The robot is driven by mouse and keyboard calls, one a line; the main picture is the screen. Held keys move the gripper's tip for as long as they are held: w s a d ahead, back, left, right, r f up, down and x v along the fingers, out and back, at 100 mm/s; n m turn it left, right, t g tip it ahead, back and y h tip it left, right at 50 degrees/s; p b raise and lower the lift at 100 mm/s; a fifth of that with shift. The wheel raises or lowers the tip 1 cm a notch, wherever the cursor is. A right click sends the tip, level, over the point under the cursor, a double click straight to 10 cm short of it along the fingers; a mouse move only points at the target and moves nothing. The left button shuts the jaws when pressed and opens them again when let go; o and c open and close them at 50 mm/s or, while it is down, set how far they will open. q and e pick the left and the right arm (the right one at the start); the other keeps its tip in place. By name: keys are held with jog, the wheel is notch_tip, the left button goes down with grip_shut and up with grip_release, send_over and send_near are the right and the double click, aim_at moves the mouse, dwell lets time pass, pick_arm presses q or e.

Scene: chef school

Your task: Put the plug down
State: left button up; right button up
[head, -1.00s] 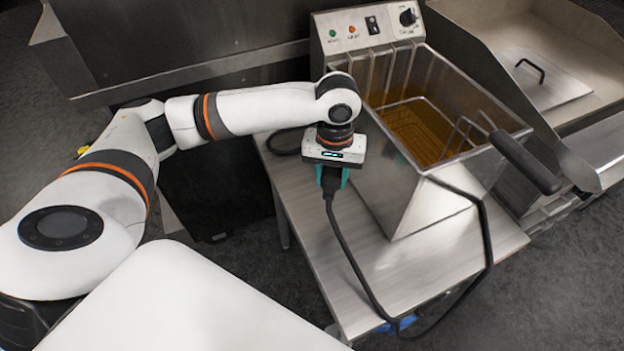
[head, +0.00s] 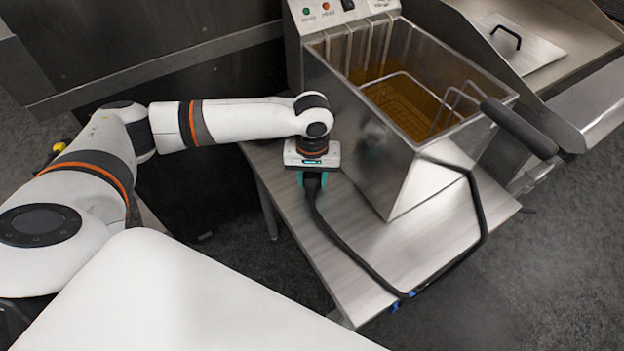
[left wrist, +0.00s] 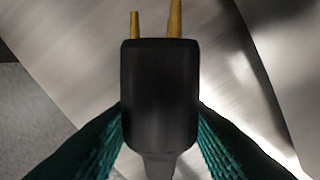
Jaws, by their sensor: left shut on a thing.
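The black plug (left wrist: 160,95) has two brass prongs and sits between the teal fingers of my left gripper (left wrist: 160,135), which is shut on it. In the left wrist view the prongs point to the top of the picture, with metal surface behind them. In the head view my left gripper (head: 312,180) is low over the left part of the steel table (head: 345,225), beside the fryer. The plug is mostly hidden under the wrist there; I cannot tell whether it touches the table. Its black cord (head: 345,245) runs across the table to the front edge. My right gripper is not in view.
The steel fryer (head: 400,180) with oil and a basket stands on the table, right of my gripper. Its black handle (head: 518,128) sticks out to the right. A steel counter with a lid (head: 520,50) is at the back right. The table's front part is bare beside the cord.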

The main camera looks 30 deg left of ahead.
aim_at(313, 176)
pick_arm(q)
jog(key=shift+f, duration=0.45)
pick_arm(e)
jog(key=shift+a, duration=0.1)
pick_arm(q)
jog(key=o, duration=1)
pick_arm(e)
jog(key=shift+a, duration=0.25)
pick_arm(q)
notch_tip(313, 176, up, 12)
jog(key=p, duration=0.1)
jog(key=shift+p, duration=0.35)
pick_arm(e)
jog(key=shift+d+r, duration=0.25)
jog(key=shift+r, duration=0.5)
pick_arm(q)
jog(key=shift+r, duration=0.1)
